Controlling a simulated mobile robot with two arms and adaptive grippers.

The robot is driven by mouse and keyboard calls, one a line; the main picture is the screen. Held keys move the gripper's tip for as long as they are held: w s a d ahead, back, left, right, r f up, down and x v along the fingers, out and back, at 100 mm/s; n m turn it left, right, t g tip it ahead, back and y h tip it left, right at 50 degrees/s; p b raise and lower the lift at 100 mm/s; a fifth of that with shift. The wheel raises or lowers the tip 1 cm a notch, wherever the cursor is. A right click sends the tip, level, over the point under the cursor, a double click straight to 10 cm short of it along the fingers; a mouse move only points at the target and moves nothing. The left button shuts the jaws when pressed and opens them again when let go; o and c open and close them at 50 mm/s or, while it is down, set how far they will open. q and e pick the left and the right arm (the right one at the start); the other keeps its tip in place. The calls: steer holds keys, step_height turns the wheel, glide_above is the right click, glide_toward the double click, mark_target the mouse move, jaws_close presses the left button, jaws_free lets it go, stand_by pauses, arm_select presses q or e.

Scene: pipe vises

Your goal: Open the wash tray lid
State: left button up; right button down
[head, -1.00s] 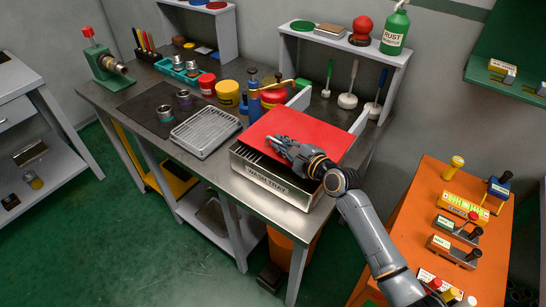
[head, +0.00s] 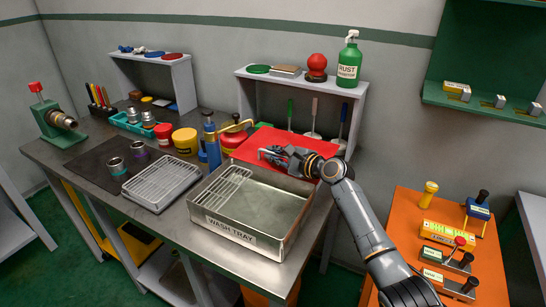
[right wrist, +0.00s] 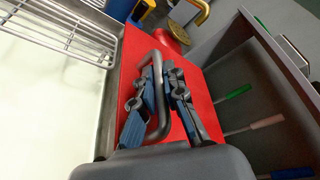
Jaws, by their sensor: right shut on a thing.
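The wash tray (head: 207,212) is an open metal box on the bench, with its label on the front wall. Its inside shows, with a wire rack (head: 222,187) at the left end. The red lid (head: 252,141) is swung up along the tray's back edge and leans back toward the shelf; my arm hides part of it. My right gripper (head: 272,155) is shut on the lid's grey handle (right wrist: 163,122). In the right wrist view its blue-grey fingers (right wrist: 166,95) sit across the handle, against the red lid (right wrist: 200,95). My left gripper is not in view.
A draining tray (head: 162,186) stands to the left of the wash tray. A blue torch (head: 211,140) and red and yellow tins (head: 185,141) stand close behind. A grey shelf (head: 345,92) with hanging brushes is behind the lid. An orange cart (head: 405,208) is at right.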

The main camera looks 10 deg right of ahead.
steer(key=c, duration=1.7)
jaws_free()
steer(key=v, duration=1.2)
